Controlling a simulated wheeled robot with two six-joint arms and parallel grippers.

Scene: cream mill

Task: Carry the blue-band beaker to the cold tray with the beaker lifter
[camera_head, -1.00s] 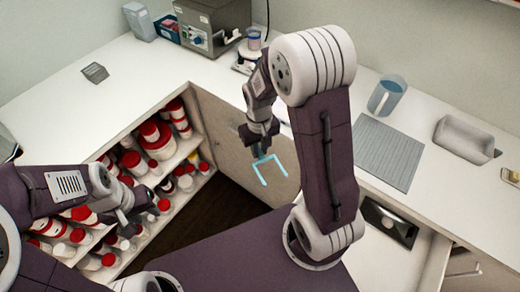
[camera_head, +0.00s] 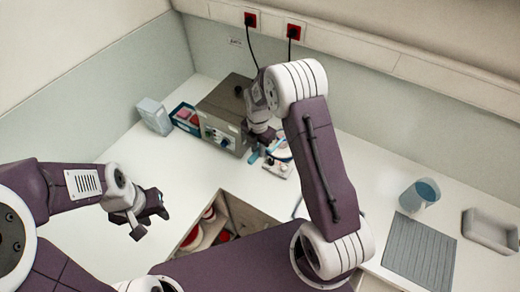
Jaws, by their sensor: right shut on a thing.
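My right gripper (camera_head: 264,143) is shut on the light-blue beaker lifter (camera_head: 254,157), at the back of the counter in front of the grey box. The lifter is mostly hidden by the gripper and arm. The blue-band beaker (camera_head: 281,150) stands on a small white stand (camera_head: 278,169), partly hidden behind my arm. The lifter is close beside the beaker; I cannot tell if they touch. A grey ribbed flat plate (camera_head: 421,252) at right looks like the cold tray, and its top is bare. My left gripper (camera_head: 152,224) is open and empty, over the left counter.
A grey box with knobs (camera_head: 222,108) stands left of the beaker. A blue bin (camera_head: 186,117) and a pale container (camera_head: 154,115) are further left. A blue jug (camera_head: 419,194) and a white trough (camera_head: 490,231) stand near the plate. The left counter is clear.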

